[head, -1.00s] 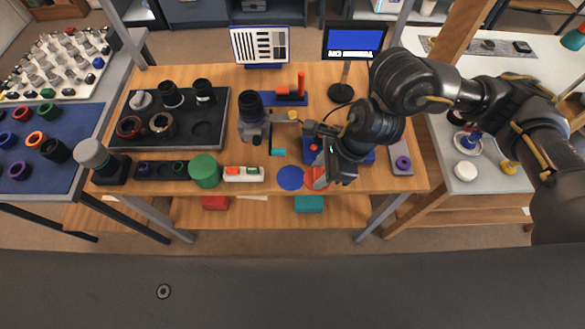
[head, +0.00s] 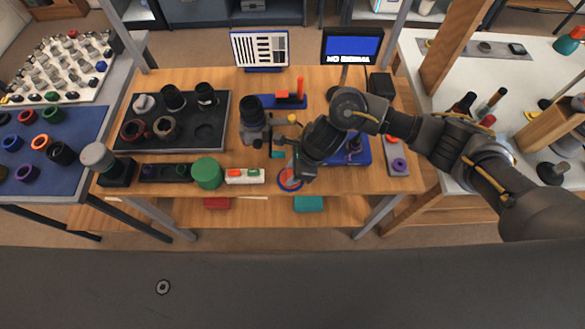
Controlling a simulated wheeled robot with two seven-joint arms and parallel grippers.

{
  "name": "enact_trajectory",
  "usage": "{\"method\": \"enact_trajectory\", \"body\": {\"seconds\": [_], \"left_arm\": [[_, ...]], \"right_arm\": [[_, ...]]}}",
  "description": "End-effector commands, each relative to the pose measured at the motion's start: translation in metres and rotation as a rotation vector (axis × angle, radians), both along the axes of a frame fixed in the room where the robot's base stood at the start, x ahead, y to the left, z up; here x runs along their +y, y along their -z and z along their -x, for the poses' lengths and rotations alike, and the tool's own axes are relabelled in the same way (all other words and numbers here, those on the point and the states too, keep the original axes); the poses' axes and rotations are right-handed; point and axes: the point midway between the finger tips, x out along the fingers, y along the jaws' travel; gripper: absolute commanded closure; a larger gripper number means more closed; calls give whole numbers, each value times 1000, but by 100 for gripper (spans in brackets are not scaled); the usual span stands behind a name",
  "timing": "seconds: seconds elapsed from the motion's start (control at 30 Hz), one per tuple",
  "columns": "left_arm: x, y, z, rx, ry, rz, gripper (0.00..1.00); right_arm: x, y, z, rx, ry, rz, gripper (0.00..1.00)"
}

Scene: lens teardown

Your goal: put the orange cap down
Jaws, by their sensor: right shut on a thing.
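The orange cap (head: 290,184) shows as an orange-red round shape at the fingertips of my right gripper (head: 291,173). My right gripper is shut on it and partly hides it. The cap is over the round blue pad (head: 284,186) near the front edge of the table. I cannot tell whether the cap touches the pad. My left gripper is not in view.
Left of the pad stand a white block (head: 244,176) with coloured parts and a green cylinder (head: 207,173). A camera-like device (head: 253,118) stands behind. A blue tray (head: 348,158) lies to the right under my arm. Wood is bare right of the pad.

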Motion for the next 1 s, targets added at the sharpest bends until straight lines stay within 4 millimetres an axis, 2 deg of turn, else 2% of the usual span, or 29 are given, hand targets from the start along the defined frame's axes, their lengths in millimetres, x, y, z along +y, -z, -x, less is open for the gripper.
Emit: {"method": "enact_trajectory", "body": {"seconds": [0.4,0.43,0.57,0.87,1.0], "left_arm": [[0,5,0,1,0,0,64],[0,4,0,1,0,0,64],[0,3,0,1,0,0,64],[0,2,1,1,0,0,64],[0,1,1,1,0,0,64]], "right_arm": [[0,6,0,-1,-1,0,91],[0,5,0,-1,-1,0,61],[0,4,0,-1,0,0,44],[0,3,0,0,0,0,42],[-2,-5,-1,-4,-1,-2,42]]}}
